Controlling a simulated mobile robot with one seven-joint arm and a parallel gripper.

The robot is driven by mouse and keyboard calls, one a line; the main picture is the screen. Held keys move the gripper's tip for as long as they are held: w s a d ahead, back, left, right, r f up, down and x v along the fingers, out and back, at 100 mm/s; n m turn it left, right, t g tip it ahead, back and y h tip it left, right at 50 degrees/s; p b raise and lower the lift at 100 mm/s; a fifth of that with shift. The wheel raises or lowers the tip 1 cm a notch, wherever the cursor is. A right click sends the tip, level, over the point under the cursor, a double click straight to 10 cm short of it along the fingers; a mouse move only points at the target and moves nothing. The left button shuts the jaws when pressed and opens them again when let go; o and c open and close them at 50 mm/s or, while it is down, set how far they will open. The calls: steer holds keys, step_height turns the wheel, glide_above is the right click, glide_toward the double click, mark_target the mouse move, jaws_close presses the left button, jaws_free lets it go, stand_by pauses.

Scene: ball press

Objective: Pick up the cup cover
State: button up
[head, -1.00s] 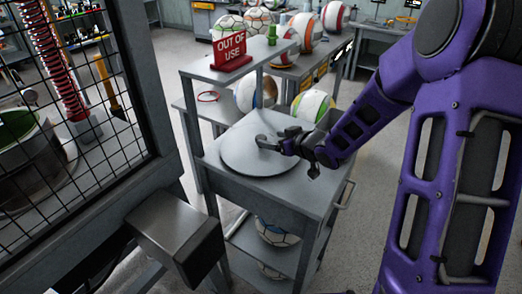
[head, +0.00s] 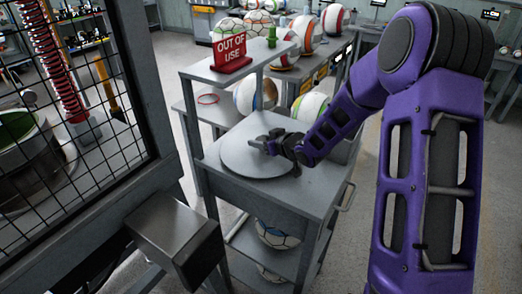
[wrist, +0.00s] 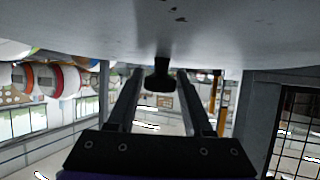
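The cup cover (head: 240,163) is a round, flat grey disc lying on top of the grey cart. My gripper (head: 268,143) is low over the middle of the disc, reaching in from the right. In the wrist view the cover's surface (wrist: 80,40) fills the top, as that view is upside down. A dark knob (wrist: 160,76) stands out from it between the tips of my gripper (wrist: 160,85). The fingers are apart, with a small gap visible on each side of the knob. In the head view my gripper hides the knob.
The grey cart (head: 300,195) has a raised shelf with a red "OUT OF USE" sign (head: 230,53). Balls (head: 310,107) stand behind it. A black mesh guard (head: 90,100) is at the left, with a grey block (head: 178,238) at the front.

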jaws_close()
steer(key=shift+r, duration=0.1)
stand_by(1.0)
